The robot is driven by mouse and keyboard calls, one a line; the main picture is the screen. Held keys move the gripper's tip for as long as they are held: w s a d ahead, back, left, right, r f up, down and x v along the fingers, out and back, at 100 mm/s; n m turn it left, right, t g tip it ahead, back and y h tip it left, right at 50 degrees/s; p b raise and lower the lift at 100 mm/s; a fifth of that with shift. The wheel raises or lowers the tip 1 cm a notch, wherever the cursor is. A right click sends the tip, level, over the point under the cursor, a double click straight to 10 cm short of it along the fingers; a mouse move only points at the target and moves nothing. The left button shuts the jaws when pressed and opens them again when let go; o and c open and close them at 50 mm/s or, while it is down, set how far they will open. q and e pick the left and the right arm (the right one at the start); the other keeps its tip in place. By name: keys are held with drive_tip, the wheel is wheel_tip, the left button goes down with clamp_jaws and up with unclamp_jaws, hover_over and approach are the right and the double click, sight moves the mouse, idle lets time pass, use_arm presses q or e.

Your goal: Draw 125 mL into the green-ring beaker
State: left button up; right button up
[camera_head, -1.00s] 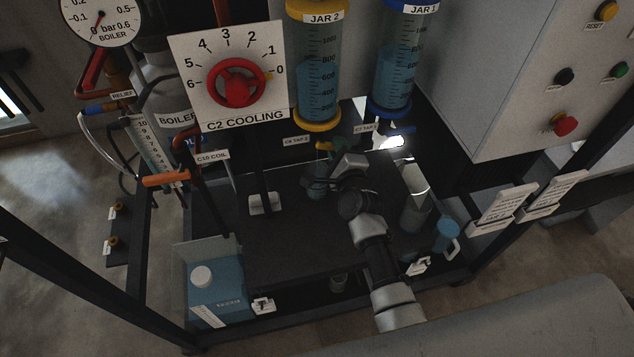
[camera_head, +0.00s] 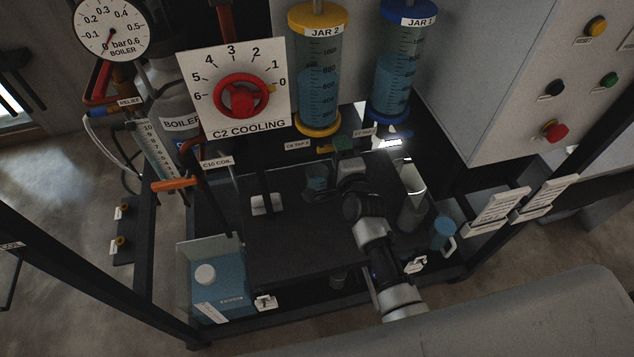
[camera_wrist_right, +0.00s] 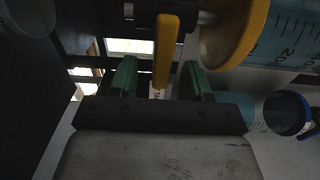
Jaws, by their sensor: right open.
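My right gripper (camera_head: 342,146) is at the tap under JAR 2 (camera_head: 319,80). Its green fingers are open in the right wrist view (camera_wrist_right: 157,80), with the yellow tap handle (camera_wrist_right: 166,48) between them. The handle also shows just left of the fingers in the head view (camera_head: 325,149). A small clear beaker (camera_head: 317,178) with bluish contents stands below that tap; I cannot make out a green ring on it. JAR 2 holds blue liquid and has a yellow base ring (camera_wrist_right: 237,35). My left gripper is not in view.
JAR 1 (camera_head: 400,70) with blue liquid hangs to the right. The C2 COOLING dial (camera_head: 240,95) is at left, a blue container (camera_head: 222,285) at front left.

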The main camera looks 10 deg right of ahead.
drive_tip(key=s+p, duration=0.2)
drive_tip(key=s, duration=0.4)
drive_tip(key=shift+d, duration=0.1)
drive_tip(key=shift+w, duration=0.1)
drive_tip(key=s+b, duration=0.1)
drive_tip(key=s, duration=1)
drive_tip(key=shift+d, duration=0.2)
